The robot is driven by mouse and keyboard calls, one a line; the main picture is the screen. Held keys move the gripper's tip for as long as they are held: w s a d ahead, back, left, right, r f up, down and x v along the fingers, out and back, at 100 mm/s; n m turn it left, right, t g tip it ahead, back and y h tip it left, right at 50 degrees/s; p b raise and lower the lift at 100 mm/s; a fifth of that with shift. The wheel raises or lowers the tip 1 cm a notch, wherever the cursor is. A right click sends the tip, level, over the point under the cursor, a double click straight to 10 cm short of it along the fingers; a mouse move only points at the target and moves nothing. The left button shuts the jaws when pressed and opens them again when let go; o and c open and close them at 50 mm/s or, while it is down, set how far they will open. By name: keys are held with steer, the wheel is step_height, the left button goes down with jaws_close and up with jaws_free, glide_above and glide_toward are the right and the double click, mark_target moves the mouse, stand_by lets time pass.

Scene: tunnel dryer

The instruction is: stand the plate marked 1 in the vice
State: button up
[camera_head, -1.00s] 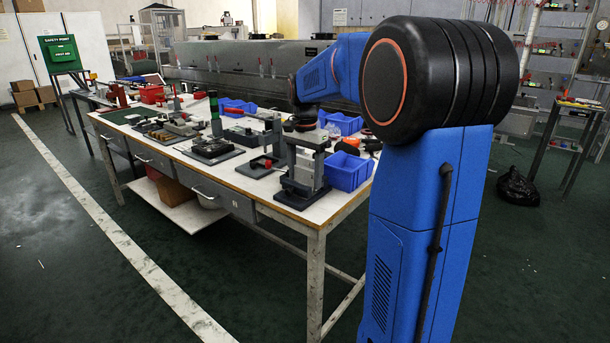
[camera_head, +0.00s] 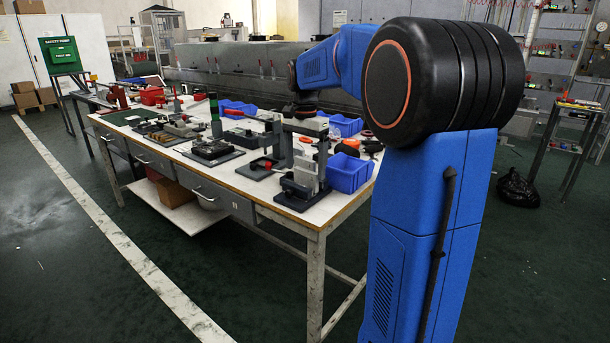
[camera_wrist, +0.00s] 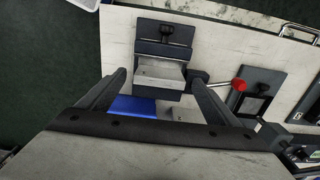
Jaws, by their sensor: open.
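The vice (camera_head: 296,193) stands on a dark base at the near right end of the workbench. A light grey plate (camera_head: 308,172) stands in it, upright or nearly so; I cannot read any mark on it. In the wrist view the vice (camera_wrist: 165,48) and the plate's pale top (camera_wrist: 160,72) lie between and beyond my fingers. My gripper (camera_wrist: 156,76) is open, with one finger to each side of the plate. In the head view my gripper (camera_head: 303,150) is above the vice. I cannot tell how firmly the jaws of the vice hold the plate.
A blue bin (camera_head: 348,172) stands right of the vice and shows partly in the wrist view (camera_wrist: 132,106). A red-knobbed lever (camera_wrist: 239,85) lies right of the vice. Several other fixtures crowd the bench to the left. The bench's front edge is close.

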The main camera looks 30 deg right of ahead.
mark_target(305, 171)
step_height(305, 171, up, 8)
steer(key=s+a+f+n+t, duration=0.1)
steer(key=s+a+f+n, duration=0.3)
steer(key=s, duration=0.4)
steer(key=s+a+f+n+t, duration=0.1)
steer(key=s+a+f+n, duration=0.15)
steer(key=s+a, duration=0.5)
steer(key=s+a+f+n+t, duration=0.2)
steer(key=s+a+f+n, duration=0.2)
steer(key=s+f+n, duration=0.3)
steer(key=s+f, duration=0.5)
steer(key=s, duration=0.2)
steer(key=shift+s+a+f+t, duration=0.15)
steer(key=shift+s+t, duration=0.2)
steer(key=shift+t, duration=0.05)
steer(key=shift+n, duration=0.25)
steer(key=shift+c, duration=0.3)
